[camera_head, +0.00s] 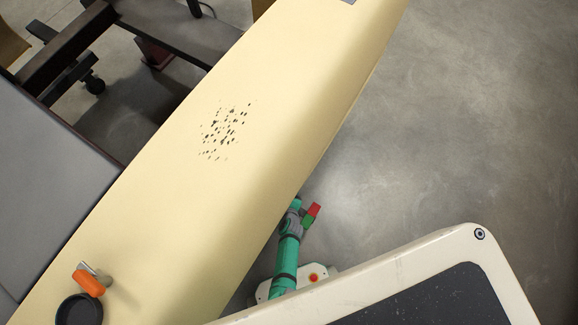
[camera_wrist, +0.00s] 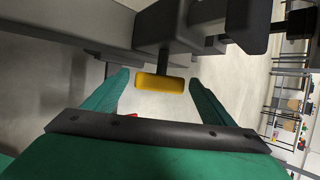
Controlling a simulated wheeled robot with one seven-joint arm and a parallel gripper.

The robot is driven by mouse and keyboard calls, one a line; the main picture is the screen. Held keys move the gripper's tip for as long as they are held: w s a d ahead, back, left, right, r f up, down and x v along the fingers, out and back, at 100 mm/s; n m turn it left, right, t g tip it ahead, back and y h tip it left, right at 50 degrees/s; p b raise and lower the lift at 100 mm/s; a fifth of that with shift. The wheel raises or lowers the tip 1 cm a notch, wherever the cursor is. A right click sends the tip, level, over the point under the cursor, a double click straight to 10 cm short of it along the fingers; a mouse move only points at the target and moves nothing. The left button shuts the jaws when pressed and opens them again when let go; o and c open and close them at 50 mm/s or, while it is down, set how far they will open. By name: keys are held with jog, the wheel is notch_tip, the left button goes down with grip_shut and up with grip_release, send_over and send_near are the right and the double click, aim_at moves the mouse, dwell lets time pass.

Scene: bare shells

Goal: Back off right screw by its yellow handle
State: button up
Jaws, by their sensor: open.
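The yellow handle (camera_wrist: 160,83) is a short bar on a dark screw shaft (camera_wrist: 163,58) in the wrist view. The shaft comes down from a dark clamp-like block (camera_wrist: 167,25). My gripper (camera_wrist: 159,80) has its two green fingers spread, one to the left and one to the right of the handle. The handle lies between the fingertips in the picture, with a gap on each side. I cannot tell how far in depth the handle is from the fingers.
A long cream surface (camera_head: 260,90) runs diagonally across the head view, above open grey floor (camera_head: 450,130). An orange-handled item (camera_head: 88,283) and a dark round cup (camera_head: 79,310) are at its lower left. Shelving (camera_wrist: 296,95) stands far right in the wrist view.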

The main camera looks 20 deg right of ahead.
jog(key=shift+w+f, duration=0.15)
jog(key=c, duration=1.1)
jog(key=shift+o, duration=0.2)
jog(key=shift+f+t+h, duration=0.1)
jog(key=shift+t+h, duration=0.4)
jog(key=shift+f+n+t+h, duration=0.1)
jog(key=shift+n+t+h, duration=0.6)
jog(key=shift+t+h, duration=0.9)
jog(key=o, duration=1.1)
jog(key=shift+c, duration=0.2)
jog(key=shift+s, duration=0.2)
